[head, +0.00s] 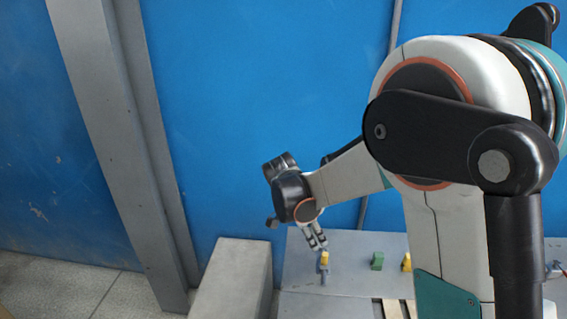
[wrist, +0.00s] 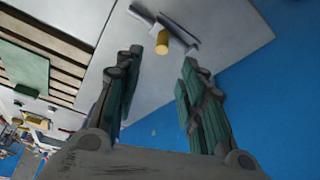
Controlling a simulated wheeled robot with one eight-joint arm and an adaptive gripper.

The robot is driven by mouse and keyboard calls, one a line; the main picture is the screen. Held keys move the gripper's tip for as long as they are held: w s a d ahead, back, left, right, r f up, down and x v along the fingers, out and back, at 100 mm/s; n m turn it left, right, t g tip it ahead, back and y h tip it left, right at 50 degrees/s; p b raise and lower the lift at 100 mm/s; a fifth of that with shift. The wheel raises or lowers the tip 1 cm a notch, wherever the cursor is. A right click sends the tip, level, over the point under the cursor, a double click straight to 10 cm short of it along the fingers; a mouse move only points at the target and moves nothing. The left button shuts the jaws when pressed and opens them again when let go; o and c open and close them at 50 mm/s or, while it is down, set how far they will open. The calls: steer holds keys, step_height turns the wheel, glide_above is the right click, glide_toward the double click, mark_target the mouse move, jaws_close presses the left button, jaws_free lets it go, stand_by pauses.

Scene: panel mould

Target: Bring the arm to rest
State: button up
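My gripper (head: 315,236) hangs at the end of my arm, its fingers pointing down over the grey table (head: 308,274). In the wrist view my gripper (wrist: 160,75) is open, with clear space between its two green-padded fingers and nothing held. A yellow piece (head: 324,256) with a grey part under it stands on the table just below the fingertips. In the wrist view this yellow piece (wrist: 162,42) shows beyond the fingertips, beside a grey bar-like part (wrist: 180,30). It appears apart from the fingers.
A green block (head: 377,261) and another yellow piece (head: 406,263) stand to the right on the table. Dark slots between pale slats (head: 392,309) lie at its front. A grey box (head: 235,281) stands at the left. A blue wall (head: 250,90) and grey post (head: 115,130) are behind.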

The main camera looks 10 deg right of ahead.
steer(key=s+d+r+n+t+y, duration=0.1)
steer(key=s+r+n, duration=0.3)
steer(key=s, duration=0.4)
steer(key=s+d+r+n+t+y, duration=0.2)
steer(key=s+r+n+t, duration=0.1)
steer(key=s+n, duration=0.3)
steer(key=s+d+r+n+t+y+b, duration=0.1)
steer(key=s+r+n, duration=0.4)
steer(key=s, duration=0.5)
steer(key=shift+d+r+n+t, duration=0.3)
steer(key=shift+d+t, duration=0.4)
steer(key=shift+d, duration=0.05)
